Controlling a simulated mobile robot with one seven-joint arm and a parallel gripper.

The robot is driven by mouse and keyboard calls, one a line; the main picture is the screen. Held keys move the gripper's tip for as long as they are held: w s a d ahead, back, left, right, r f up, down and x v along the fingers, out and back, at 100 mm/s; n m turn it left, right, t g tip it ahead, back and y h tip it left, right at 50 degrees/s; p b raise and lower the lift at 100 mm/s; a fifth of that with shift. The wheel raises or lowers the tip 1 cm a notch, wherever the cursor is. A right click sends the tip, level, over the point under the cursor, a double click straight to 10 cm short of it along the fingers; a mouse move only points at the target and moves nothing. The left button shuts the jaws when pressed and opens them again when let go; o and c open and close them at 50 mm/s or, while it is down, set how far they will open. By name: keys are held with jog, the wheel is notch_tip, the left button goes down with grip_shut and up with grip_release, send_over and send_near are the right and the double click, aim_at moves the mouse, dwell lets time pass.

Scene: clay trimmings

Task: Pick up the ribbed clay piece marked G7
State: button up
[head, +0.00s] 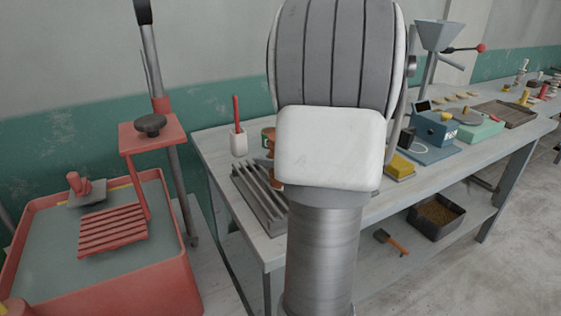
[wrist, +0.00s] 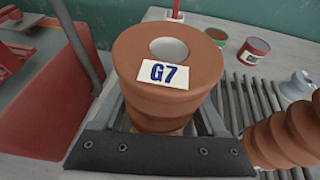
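The ribbed clay piece marked G7 (wrist: 160,48) is reddish brown, with a round pale-grey hollow in its top and a white label lettered "G7" in blue. It fills the middle of the wrist view, close to the camera. My gripper (wrist: 163,112) has its dark bar in front of the piece and one grey finger on either side of it. Whether the fingers press on it or stand just clear cannot be told. The lower end of the piece is hidden behind the bar. In the head view my arm covers most of this spot.
A red tin (wrist: 253,50) and a green-topped tin (wrist: 216,36) stand behind. The workbench (head: 213,140) holds a blue device (head: 434,128) farther right. A red basin (head: 170,272) stands left.

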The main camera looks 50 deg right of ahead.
grip_shut()
jog(key=shift+r, duration=0.1)
